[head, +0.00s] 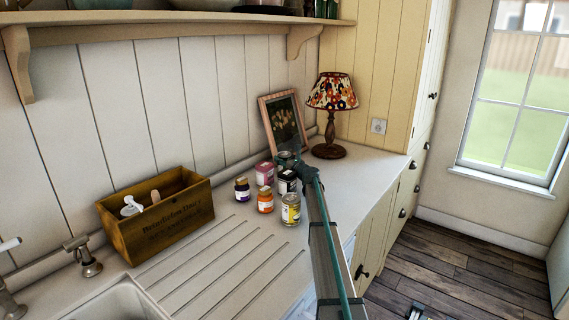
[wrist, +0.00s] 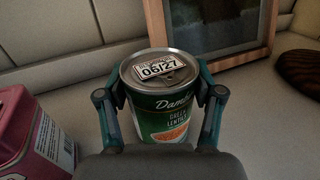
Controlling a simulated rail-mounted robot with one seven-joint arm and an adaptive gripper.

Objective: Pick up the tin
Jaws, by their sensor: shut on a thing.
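The tin (wrist: 160,102) is green with a silver ringed lid, a date label on top and lettering that reads green lentils. It stands upright between the fingers of my gripper (wrist: 160,105) in the wrist view, with a finger against each side. In the head view my gripper (head: 290,163) is at the back of the group of containers, and the tin (head: 285,155) shows only in part there. I cannot tell whether its base touches the counter.
A pink container (head: 264,173), purple jar (head: 241,189), orange jar (head: 265,202), black jar (head: 286,183) and yellow tin (head: 291,210) stand close by. A picture frame (head: 283,123) leans behind; a lamp (head: 330,120) stands right. A wooden box (head: 160,225) is left. The ribbed drainer (head: 215,265) is clear.

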